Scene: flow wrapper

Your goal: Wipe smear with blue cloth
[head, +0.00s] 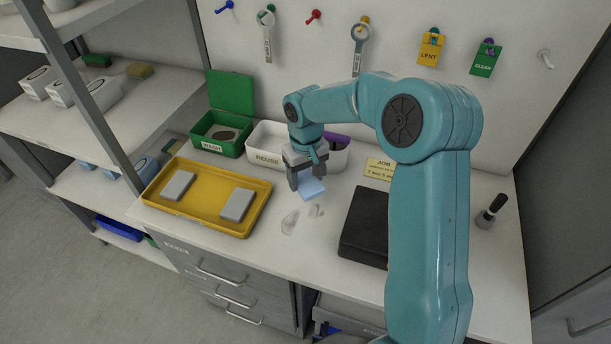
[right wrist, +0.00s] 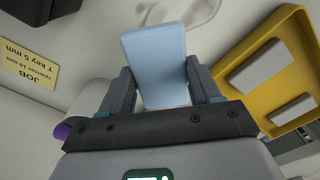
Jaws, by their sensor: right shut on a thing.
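The light blue cloth (head: 311,189) is a folded pad between the fingers of my right gripper (head: 306,183), held over the white worktop. In the right wrist view the cloth (right wrist: 154,55) stands out between the two fingers of the right gripper (right wrist: 159,80), which is shut on it. The grey smear (head: 290,222) lies on the worktop just in front of the cloth, with a fainter patch to its right. Part of the smear (right wrist: 203,12) shows at the top of the right wrist view. Whether the cloth touches the worktop is unclear. My left gripper is not in view.
A yellow tray (head: 229,231) with two grey blocks is left of the smear. A black case (head: 361,228) is to its right. Behind stand a white REUSE bin (head: 267,145) and an open green box (head: 209,128). A dark-handled tool (head: 492,209) stands far right.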

